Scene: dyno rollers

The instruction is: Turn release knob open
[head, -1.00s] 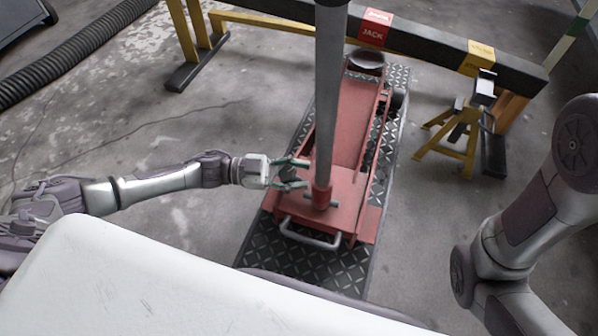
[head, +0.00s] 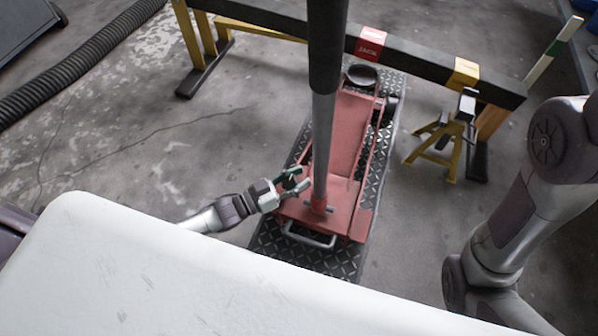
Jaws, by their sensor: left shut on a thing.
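A red floor jack (head: 339,135) stands on a black diamond-plate mat (head: 308,258). Its long grey handle (head: 322,130) with a black upper grip rises upright from a red socket (head: 318,206). My left gripper (head: 296,182) is at the jack's left side, just left of the handle. Its fingers are closed around a small dark piece, the release knob (head: 288,184). The fingers hide most of the knob, so its turn angle cannot be told. My right gripper is out of view; only part of my right arm shows at the right.
A black beam (head: 430,66) with red and yellow labels crosses behind the jack on yellow legs. A yellow jack stand (head: 447,140) is to the right. A ribbed black hose (head: 70,68) lies at upper left. Concrete floor left of the jack is clear.

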